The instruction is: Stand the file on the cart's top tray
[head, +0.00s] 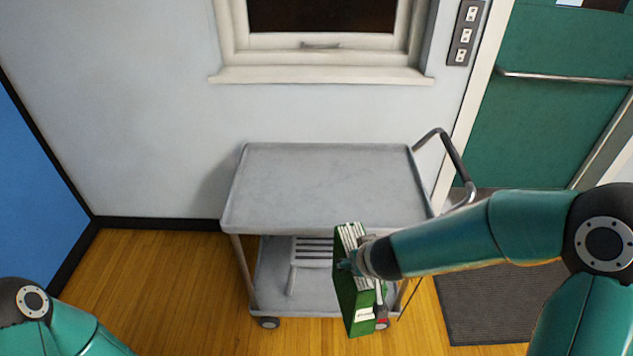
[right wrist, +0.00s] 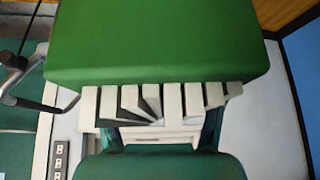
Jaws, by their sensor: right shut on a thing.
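A green file (head: 355,290) with white papers inside is held by my right gripper (head: 352,264) in front of the cart's near right side. The file is upright, slightly tilted, and its top reaches about the level of the tray's near edge. In the right wrist view the green file (right wrist: 160,45) fills the upper middle, with the paper edges below it; the gripper's fingertips are mostly hidden there. The cart's grey top tray (head: 325,185) is empty, with a low raised rim. My left gripper is not in view; only part of the left arm shows at the lower left.
The cart's lower shelf (head: 275,290) holds a pale slatted object (head: 312,251). A curved metal handle (head: 455,160) rises at the cart's right. A wall and window sill (head: 320,76) stand behind. A dark mat (head: 490,310) lies before the green door (head: 550,110).

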